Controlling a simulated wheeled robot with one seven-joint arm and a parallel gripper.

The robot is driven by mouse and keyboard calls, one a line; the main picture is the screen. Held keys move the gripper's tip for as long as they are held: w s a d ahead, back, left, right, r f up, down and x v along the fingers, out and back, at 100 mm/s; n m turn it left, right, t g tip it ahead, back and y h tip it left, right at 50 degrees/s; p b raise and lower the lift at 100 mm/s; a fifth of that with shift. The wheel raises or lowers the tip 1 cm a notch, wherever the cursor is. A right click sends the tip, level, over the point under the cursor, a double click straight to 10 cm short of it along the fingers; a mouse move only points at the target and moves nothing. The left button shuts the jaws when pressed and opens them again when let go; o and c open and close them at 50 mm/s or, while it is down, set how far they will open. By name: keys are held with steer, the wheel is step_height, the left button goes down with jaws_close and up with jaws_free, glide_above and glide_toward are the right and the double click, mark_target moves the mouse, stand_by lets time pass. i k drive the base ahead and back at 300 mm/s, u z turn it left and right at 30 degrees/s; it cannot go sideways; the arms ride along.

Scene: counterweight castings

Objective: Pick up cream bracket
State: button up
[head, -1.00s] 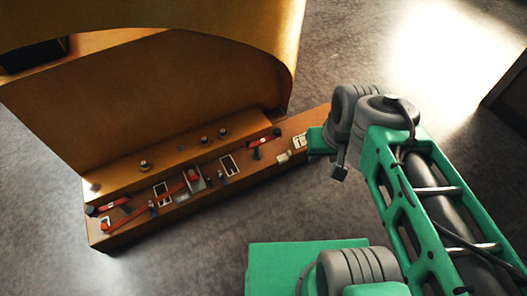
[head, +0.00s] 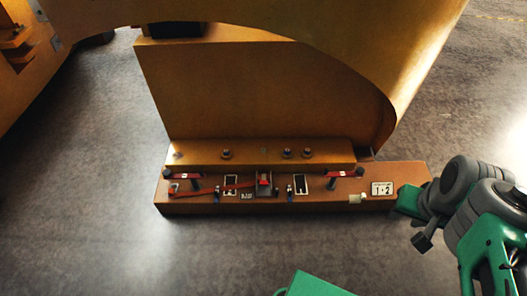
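A small cream piece (head: 358,198), which looks like the cream bracket, lies near the front edge of the brown bench (head: 330,205), toward its right end. It sits just left of and in front of a white "1-2" plate and is too small for its exact shape to show. Part of my green and grey arm is at the right, beyond the bench's right end and apart from the cream piece. I cannot make out any gripper fingers in this view.
The bench also holds red-handled tools (head: 345,174), a white-framed slot (head: 301,184), a grey tray (head: 264,191) and the "1-2" plate (head: 382,188). Behind it are a raised ledge with knobs (head: 287,153) and a large yellow casting (head: 260,90).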

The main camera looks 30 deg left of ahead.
mark_target(354, 199)
steer(key=z, duration=0.75)
steer(key=i, duration=1.9)
steer(key=u, duration=3.75)
